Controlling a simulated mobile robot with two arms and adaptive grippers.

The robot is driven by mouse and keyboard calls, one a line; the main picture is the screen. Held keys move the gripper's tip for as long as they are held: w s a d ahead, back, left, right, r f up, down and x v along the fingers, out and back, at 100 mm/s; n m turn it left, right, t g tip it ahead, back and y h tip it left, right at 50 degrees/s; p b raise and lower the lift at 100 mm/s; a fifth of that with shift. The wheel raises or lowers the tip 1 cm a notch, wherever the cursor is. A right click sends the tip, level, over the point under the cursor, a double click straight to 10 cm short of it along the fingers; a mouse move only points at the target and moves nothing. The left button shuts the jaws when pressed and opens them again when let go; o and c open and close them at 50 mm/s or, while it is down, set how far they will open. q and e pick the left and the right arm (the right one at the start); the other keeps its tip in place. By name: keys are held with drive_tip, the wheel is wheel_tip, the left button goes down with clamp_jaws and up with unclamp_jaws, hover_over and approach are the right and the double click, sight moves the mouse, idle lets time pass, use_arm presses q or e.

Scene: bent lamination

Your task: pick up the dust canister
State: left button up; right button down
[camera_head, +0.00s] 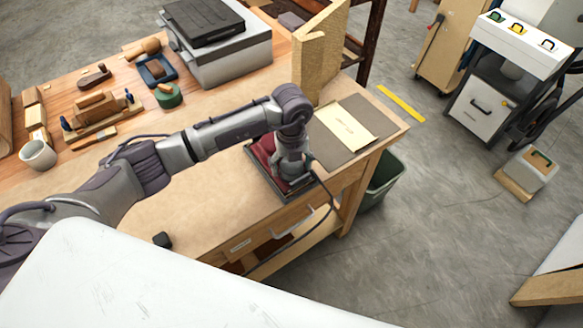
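My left arm reaches in from the left over the workbench, and its wrist bends down near the bench's front right corner. My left gripper (291,178) points down at a dark red object (262,150) on a dark flat base (262,174). The wrist and gripper cover much of this object, so I cannot tell whether it is or includes the dust canister. I cannot make out the fingers, or whether they touch it. No other thing is clearly recognisable as the dust canister. My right gripper is not in view.
A wooden upright (318,55) stands behind my wrist, and a grey machine (222,50) stands further left. A paper card (345,124) lies right of the gripper. A dark cable (331,200) hangs over the front edge. A green bin (384,180) stands below the bench's right end.

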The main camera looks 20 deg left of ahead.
use_arm(q)
drive_tip(key=c, duration=1)
drive_tip(key=shift+r, duration=0.1)
